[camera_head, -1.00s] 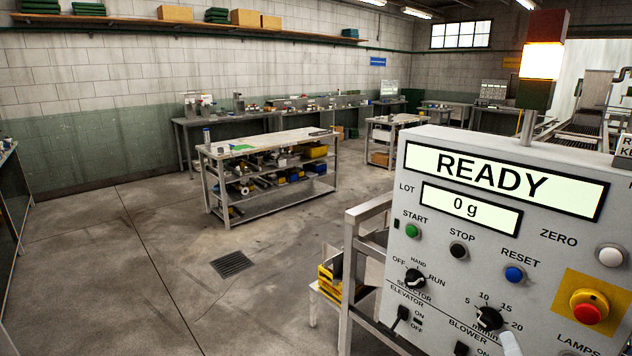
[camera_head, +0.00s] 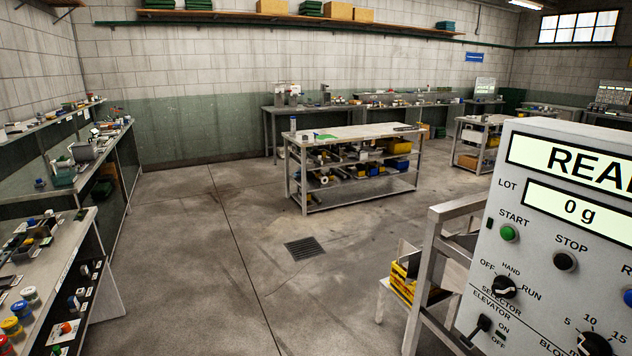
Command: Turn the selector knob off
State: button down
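The selector knob (camera_head: 504,287) is a small black rotary knob with a pale pointer mark. It sits on the grey control panel (camera_head: 545,245) at the right edge of the head view. Labels OFF, HAND and RUN surround it, with OFF at upper left, HAND above and RUN at right. The mark is too small to tell surely which label it points at. The panel display (camera_head: 570,160) is cut off by the frame and shows "REA". A smaller display reads "0 g". My gripper is not in view, and nothing touches the knob.
A green start button (camera_head: 508,233), a black stop button (camera_head: 565,261) and the elevator switch (camera_head: 482,327) are near the knob. A metal frame (camera_head: 428,280) stands left of the panel. Workbenches (camera_head: 350,133) stand behind and at left. The middle floor is clear.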

aim_at(503, 286)
jog(key=i+j, duration=0.35)
jog(key=i, duration=0.2)
jog(key=i+j, duration=0.35)
jog(key=i, duration=0.25)
